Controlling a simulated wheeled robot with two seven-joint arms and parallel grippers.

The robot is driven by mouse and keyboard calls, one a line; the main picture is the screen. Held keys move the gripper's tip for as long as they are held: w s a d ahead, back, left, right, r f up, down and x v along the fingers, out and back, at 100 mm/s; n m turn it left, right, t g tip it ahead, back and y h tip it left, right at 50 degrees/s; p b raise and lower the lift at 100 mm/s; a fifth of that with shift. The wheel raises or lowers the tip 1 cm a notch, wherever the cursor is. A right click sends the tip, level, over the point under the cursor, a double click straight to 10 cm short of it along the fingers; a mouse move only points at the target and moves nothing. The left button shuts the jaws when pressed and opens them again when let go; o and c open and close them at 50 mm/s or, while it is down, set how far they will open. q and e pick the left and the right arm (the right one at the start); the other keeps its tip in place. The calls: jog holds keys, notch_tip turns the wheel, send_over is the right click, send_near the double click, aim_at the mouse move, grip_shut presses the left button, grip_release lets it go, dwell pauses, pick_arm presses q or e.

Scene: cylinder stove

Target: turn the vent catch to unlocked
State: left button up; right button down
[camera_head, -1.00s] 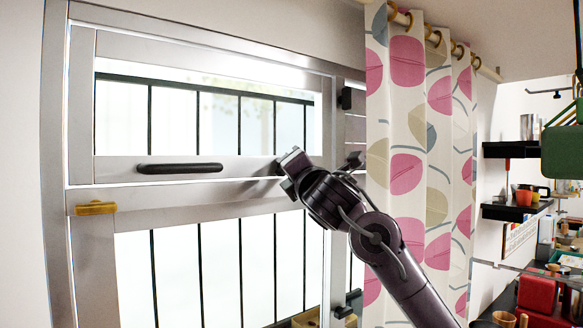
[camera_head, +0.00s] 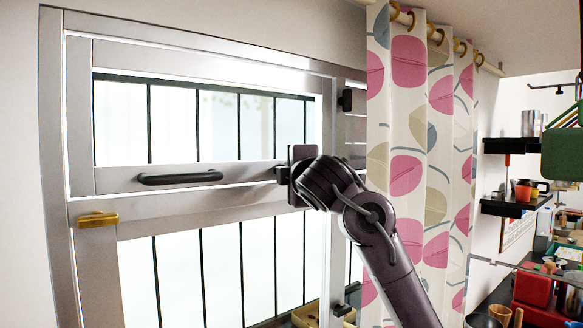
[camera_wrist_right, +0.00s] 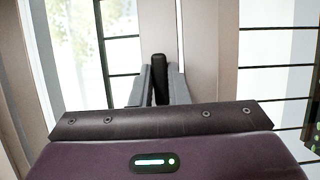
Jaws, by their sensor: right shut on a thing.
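The vent is the upper window sash, with a long black handle (camera_head: 180,178) on its lower rail. The dark vent catch (camera_head: 281,174) is at the right end of that rail, mostly hidden by my right gripper (camera_head: 292,173) in the head view. In the right wrist view the catch is a dark upright bar (camera_wrist_right: 160,72) between the two grey fingers of my right gripper (camera_wrist_right: 160,90). The gripper is shut on it. In the head view the gripper's flat end stands nearly upright. My left gripper is not in view.
A brass latch (camera_head: 97,219) is on the frame at the left. A black hinge (camera_head: 346,100) is on the right frame. Shelves and a cluttered counter stand at the far right.

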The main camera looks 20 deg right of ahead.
dwell(0.5)
jog(key=c, duration=1.4)
grip_release()
jog(key=shift+w+f, duration=0.1)
